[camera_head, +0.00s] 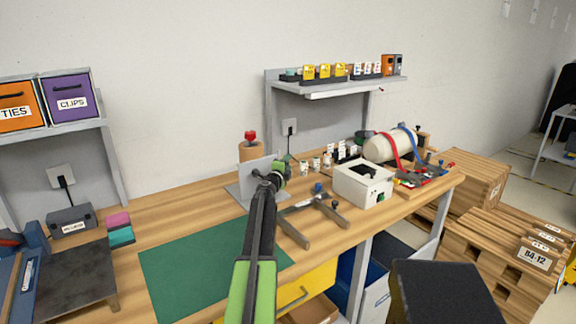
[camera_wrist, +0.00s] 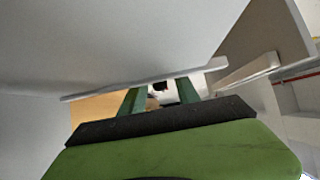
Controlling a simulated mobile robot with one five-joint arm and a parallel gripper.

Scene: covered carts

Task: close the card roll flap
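A light grey upright panel (camera_head: 252,172), which looks like the card roll flap, stands on a grey base on the wooden bench, in front of a brown roll (camera_head: 251,152) with a red knob. My gripper (camera_head: 278,173) is at the panel's right side in the head view; I cannot tell whether it touches. In the wrist view a large pale grey sheet (camera_wrist: 110,45) fills the top, and its lower edge crosses in front of the green fingers of my gripper (camera_wrist: 160,93). The fingers are apart with nothing visible held; their tips are partly hidden.
A green mat (camera_head: 190,268) lies on the bench's front left. A shelf (camera_head: 330,90) stands behind. Pallets (camera_head: 485,250) stand at the right.

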